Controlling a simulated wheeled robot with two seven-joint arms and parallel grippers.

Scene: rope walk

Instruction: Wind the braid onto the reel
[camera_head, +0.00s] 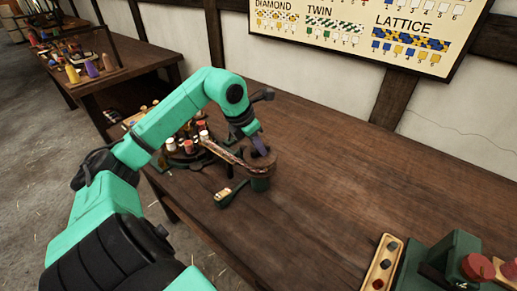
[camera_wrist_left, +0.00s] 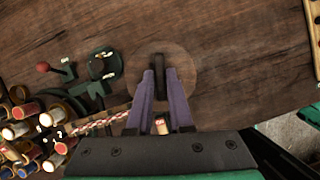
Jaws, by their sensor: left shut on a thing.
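The red and white braid (camera_head: 226,153) runs from the machine to the reel. In the left wrist view the braid (camera_wrist_left: 112,119) passes behind the left finger. My right gripper is out of view.
The braiding machine (camera_head: 180,163) with several bobbins stands left of the reel. A small green piece with a tan top (camera_head: 224,194) lies in front. A wooden tray (camera_head: 382,264) and a green device (camera_head: 448,256) stand at lower right. The bench's middle is clear.

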